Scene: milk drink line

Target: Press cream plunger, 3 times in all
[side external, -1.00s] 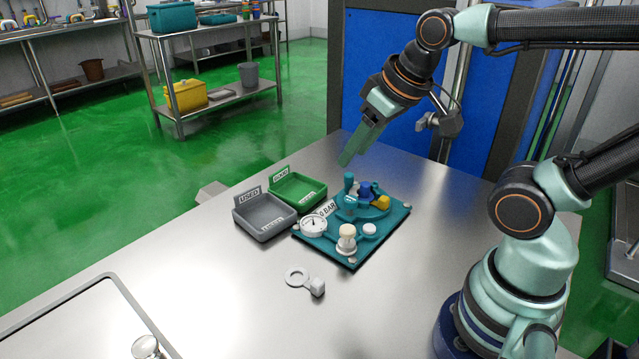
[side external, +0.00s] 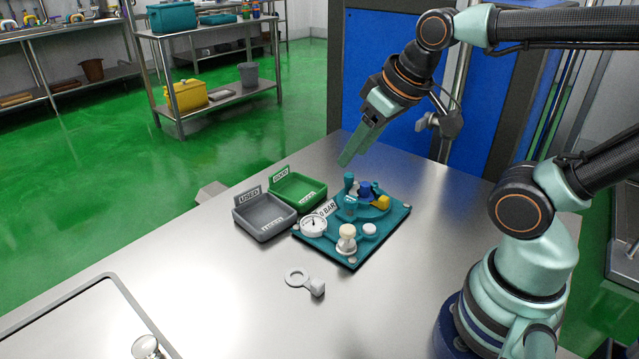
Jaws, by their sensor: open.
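A teal board (side external: 352,260) lies on the steel table and carries several small fittings. At its front is a cream-topped plunger (side external: 347,233), standing upright on a pale metal base. A white round gauge (side external: 313,226) and a label reading "0 BAR" are beside it on the left. A white cap (side external: 369,229) is on its right. Toward the back are a teal upright post, a blue piece (side external: 366,191) and a yellow piece (side external: 382,202). My gripper (side external: 345,160) is open and empty, in the air above the back of the board, apart from the plunger.
A grey tray (side external: 248,229) marked "USED" and a green tray (side external: 318,188) marked "GOOD" stand left of the board. The table's front left holds a metal lid with a knob (side external: 145,346).

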